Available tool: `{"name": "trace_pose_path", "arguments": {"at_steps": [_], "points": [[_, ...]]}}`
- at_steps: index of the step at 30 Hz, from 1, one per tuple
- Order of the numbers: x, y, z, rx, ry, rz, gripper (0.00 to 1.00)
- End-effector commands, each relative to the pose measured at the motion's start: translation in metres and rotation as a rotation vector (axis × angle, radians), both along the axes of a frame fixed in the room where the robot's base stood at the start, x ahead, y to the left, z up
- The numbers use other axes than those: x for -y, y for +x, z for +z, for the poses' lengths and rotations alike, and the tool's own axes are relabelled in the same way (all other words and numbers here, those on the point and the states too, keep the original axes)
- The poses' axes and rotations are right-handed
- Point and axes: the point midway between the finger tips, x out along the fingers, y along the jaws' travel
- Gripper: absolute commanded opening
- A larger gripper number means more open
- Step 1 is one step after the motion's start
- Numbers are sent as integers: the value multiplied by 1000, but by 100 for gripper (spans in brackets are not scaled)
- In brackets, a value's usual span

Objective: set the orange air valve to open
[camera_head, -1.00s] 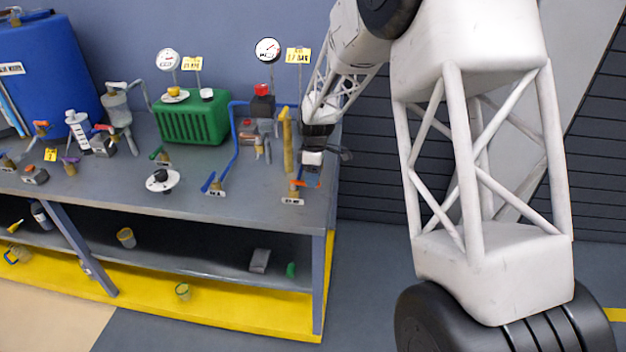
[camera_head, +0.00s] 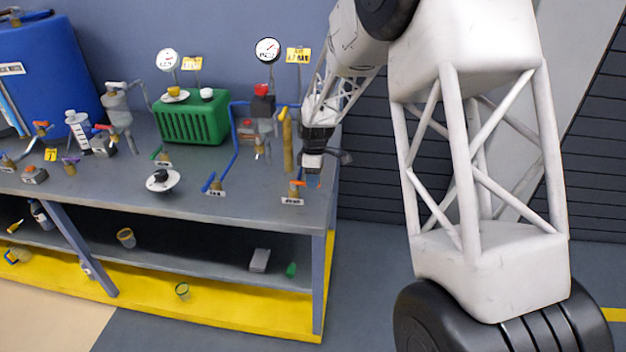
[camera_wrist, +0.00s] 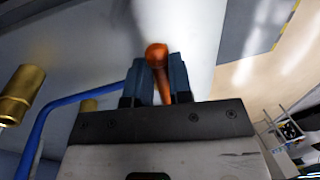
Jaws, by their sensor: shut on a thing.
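The orange air valve (camera_head: 297,184) stands near the right front corner of the workbench, on a short brass body with a white label at its foot. My gripper (camera_head: 312,181) is beside it at its right, low over the bench. In the wrist view, the orange handle (camera_wrist: 156,55) sits between the two blue fingers of my gripper (camera_wrist: 160,75), which are shut on it. The fingers hide part of the handle, and I cannot read the label or tell whether the valve is open.
A tall brass cylinder (camera_head: 288,145) stands close behind the valve. A blue-handled valve (camera_head: 212,185) is to the left, with a blue pipe (camera_head: 236,140) behind it. A gauge (camera_head: 267,50) and a yellow sign (camera_head: 298,55) stand at the back. The bench's right edge is near.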

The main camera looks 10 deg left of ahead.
Motion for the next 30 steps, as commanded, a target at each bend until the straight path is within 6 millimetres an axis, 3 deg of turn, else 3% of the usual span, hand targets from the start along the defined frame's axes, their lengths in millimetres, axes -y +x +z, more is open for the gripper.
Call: {"name": "trace_pose_path", "arguments": {"at_steps": [14,30], "points": [[0,-8,0,-1,0,-124,0],[-8,-36,0,-2,0,-582,0]]}}
